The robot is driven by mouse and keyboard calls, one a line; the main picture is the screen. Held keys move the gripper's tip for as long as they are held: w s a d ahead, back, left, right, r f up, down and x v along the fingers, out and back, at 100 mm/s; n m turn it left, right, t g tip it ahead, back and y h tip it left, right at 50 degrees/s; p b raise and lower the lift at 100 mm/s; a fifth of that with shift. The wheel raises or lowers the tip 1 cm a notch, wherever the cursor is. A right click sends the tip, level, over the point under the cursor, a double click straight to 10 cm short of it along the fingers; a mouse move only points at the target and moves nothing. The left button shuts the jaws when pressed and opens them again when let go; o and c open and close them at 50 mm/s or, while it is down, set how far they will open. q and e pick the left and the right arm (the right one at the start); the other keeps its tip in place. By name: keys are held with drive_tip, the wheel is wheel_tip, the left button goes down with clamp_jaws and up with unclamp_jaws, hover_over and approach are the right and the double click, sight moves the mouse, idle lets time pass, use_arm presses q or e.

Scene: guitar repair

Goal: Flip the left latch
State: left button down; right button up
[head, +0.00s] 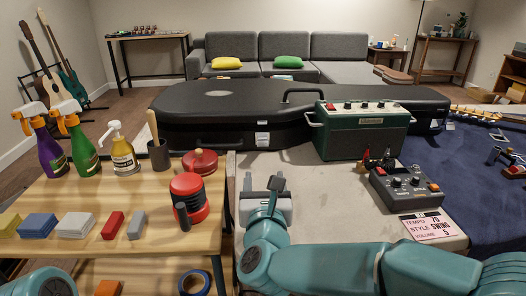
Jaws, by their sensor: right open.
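A long black guitar case (220,103) lies shut behind the bench and the pale surface. A small pale fitting (262,138), probably the left latch, is on its front side; it is too small to tell its position. Another pale fitting (436,124) shows farther right on the case. My right gripper (262,184) is open and empty, pointing away from me over the pale surface, short of the case and below the left fitting in the picture. Only a teal part of my left arm shows at the bottom left; its gripper is out of view.
A green amplifier (362,134) stands in front of the case's middle. A grey pedal (404,188) and a pink card (429,226) lie right of my gripper. The wooden bench (100,200) at left holds spray bottles, blocks and a red-black jar (189,198).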

sight(263, 140)
drive_tip(key=w, duration=1)
drive_tip(key=w+d, duration=0.1)
drive_tip(key=w, duration=0.5)
drive_tip(key=shift+p, duration=0.35)
drive_tip(key=shift+c, duration=0.3)
clamp_jaws()
drive_tip(key=shift+r+p, duration=0.3)
drive_tip(key=shift+p, duration=0.35)
drive_tip(key=r+g+p, duration=0.1)
drive_tip(key=p, duration=0.4)
drive_tip(key=w+r+g+p, duration=0.1)
drive_tip(key=p, duration=0.5)
drive_tip(key=r+g+p, duration=0.1)
drive_tip(key=g+p, duration=0.1)
drive_tip(key=p, duration=0.4)
drive_tip(key=shift+w+r, duration=0.2)
drive_tip(key=shift+w, duration=0.15)
drive_tip(key=g+p, duration=0.1)
drive_tip(key=p, duration=0.7)
drive_tip(key=w+g+p, duration=0.1)
drive_tip(key=p, duration=0.7)
drive_tip(key=shift+w+d+r+g, duration=0.1)
drive_tip(key=shift+w+r+g, duration=0.1)
drive_tip(key=shift+w+g, duration=0.15)
drive_tip(key=shift+f+p, duration=0.15)
drive_tip(key=shift+p, duration=0.55)
drive_tip(key=shift+g, duration=0.25)
